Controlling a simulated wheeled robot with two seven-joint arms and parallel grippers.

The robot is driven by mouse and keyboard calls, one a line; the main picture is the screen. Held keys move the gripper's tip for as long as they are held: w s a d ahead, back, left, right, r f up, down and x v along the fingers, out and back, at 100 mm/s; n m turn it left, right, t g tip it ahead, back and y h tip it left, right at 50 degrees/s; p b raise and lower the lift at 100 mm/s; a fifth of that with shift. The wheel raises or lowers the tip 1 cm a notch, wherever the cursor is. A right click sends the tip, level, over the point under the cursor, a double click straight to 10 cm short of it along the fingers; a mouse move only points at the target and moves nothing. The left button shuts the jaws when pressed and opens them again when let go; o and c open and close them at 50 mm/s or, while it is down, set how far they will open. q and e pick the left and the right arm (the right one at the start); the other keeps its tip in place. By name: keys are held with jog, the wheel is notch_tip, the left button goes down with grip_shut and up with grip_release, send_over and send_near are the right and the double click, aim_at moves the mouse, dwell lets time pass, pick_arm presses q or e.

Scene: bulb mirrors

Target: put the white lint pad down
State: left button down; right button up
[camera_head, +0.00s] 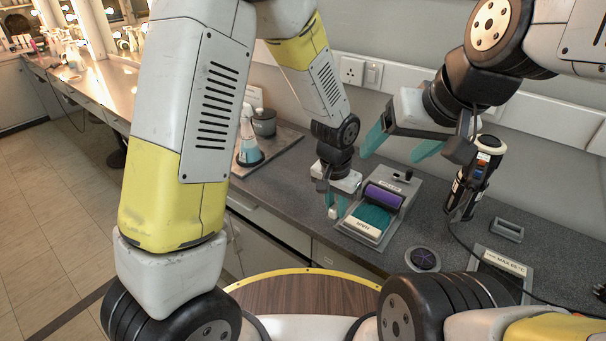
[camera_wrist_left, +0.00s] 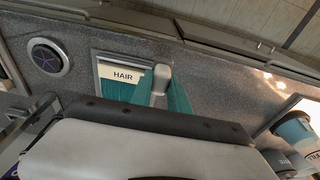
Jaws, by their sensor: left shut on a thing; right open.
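My left gripper (camera_head: 335,207) is low over the counter, beside the left edge of a grey tray (camera_head: 383,240). Its teal fingers are shut on the white lint pad, which shows as a small pale block (camera_wrist_left: 161,76) between the fingertips in the left wrist view. In the head view the pad is mostly hidden by the fingers. The tray holds a purple roller-like piece (camera_head: 384,197) and a teal panel (camera_head: 373,218), with a label reading HAIR (camera_wrist_left: 125,75) in the wrist view. My right gripper (camera_head: 400,147) is open and empty above and behind the tray.
A black and white handheld device (camera_head: 470,180) stands right of the tray. A round purple-marked disc (camera_head: 423,258) and a plate labelled MAX (camera_head: 500,268) lie to the right. A spray bottle (camera_head: 248,140) and a grey pot (camera_head: 264,122) stand back left. Bare counter (camera_head: 290,195) lies left of the tray.

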pick_arm(q)
jog(key=w+a, duration=0.2)
jog(key=w, duration=0.2)
jog(key=w+a+f, duration=0.1)
jog(key=w+a, duration=0.1)
jog(key=w, duration=0.3)
jog(key=w+a, duration=0.3)
jog(key=w, duration=0.1)
jog(key=shift+w+f, duration=0.25)
jog(key=shift+w, duration=0.15)
jog(key=shift+w+f, duration=0.1)
jog(key=shift+f, duration=1.7)
jog(key=c, duration=1.3)
grip_release()
jog(key=shift+f, duration=0.1)
jog(key=shift+o, duration=0.2)
